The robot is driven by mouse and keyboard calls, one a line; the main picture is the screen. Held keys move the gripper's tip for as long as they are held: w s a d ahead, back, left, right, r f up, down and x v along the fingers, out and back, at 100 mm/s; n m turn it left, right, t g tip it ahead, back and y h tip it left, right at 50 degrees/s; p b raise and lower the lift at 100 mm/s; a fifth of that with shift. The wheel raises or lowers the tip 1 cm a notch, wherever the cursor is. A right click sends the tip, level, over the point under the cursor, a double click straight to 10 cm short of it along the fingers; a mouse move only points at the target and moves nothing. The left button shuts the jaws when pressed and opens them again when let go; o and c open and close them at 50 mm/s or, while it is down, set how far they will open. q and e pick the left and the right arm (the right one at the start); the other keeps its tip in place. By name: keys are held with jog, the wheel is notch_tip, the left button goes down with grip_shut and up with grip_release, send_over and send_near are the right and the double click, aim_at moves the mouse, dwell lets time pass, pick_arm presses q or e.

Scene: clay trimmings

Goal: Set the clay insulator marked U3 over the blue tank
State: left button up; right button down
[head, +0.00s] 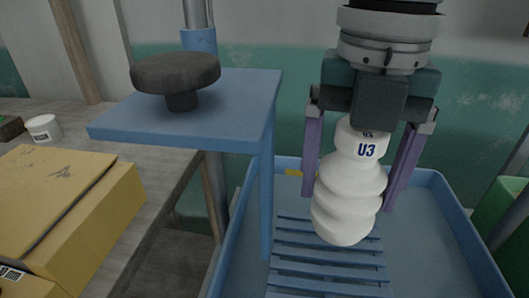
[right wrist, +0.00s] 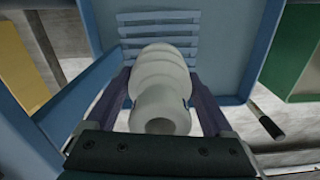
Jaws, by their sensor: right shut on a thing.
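The white ribbed clay insulator marked U3 (head: 349,190) hangs slightly tilted between the purple fingers of my right gripper (head: 352,200). That gripper is shut on it, near its marked top end. In the right wrist view the insulator (right wrist: 162,85) lies between the fingers (right wrist: 165,95), its open end toward the camera. The blue tank (head: 428,225) is below, with a slatted blue rack (head: 325,270) inside. The insulator appears above the tank and rack; its exact height over the slats is hard to tell. My left gripper is not in view.
A blue stand (head: 215,98) with a dark round knob (head: 175,75) rises at the tank's left. A wooden bench (head: 150,160) holds a yellow box (head: 70,195) and a white cup (head: 44,128). A green bin (head: 498,205) stands right of the tank.

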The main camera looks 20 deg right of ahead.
jog(key=shift+f+b, duration=0.4)
jog(key=shift+f, duration=2.65)
grip_release()
jog(key=shift+f, duration=0.15)
notch_tip(320, 180, up, 12)
jog(key=shift+r+p, duration=0.2)
jog(key=shift+p, duration=0.65)
